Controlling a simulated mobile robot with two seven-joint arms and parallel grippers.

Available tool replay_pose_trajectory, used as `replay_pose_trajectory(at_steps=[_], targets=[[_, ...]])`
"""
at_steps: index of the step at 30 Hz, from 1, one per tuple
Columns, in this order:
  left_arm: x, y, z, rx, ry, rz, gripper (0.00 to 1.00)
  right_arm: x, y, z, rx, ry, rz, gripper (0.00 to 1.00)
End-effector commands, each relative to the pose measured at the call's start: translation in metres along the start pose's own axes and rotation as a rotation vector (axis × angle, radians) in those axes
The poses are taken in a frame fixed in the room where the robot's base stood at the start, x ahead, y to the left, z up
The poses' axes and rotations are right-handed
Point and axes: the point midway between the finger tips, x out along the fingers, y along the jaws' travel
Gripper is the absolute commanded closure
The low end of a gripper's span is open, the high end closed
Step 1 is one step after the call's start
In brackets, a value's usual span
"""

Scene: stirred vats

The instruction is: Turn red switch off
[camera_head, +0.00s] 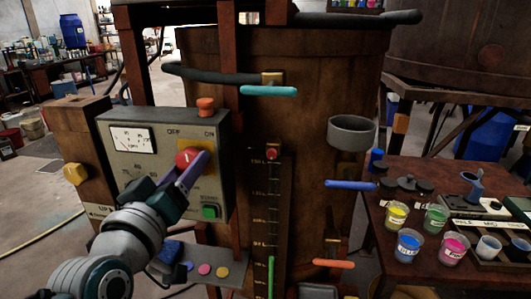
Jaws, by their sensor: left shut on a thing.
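The red switch (185,158) is a round red knob on a yellow plate (205,150) on the front of a grey control box (140,172). Lettering that looks like OFF stands above it to the left, and ON to the right. My left gripper (195,163) comes up from the lower left and is shut on the red switch. Its purple finger covers the lower right part of the knob, so the switch's exact setting cannot be told. My right gripper is not in view.
The box also carries a dial gauge (131,139), a green button (210,212) and an orange knob (206,106) on top. A large brown vat (310,95) with coloured handles stands behind. A table with paint cups (409,245) is at right.

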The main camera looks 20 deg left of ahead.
Motion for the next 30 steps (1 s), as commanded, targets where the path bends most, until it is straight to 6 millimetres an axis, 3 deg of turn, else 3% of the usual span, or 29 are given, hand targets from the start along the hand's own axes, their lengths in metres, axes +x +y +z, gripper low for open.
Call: replay_pose_trajectory(at_steps=[18,30], targets=[[0.0,-0.0003,0.0005,-0.548,0.001,0.001,0.94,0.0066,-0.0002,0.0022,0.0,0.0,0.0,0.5],[0.0,-0.0004,-0.0001,-0.726,0.001,0.001,0.94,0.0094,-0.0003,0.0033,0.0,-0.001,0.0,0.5]])
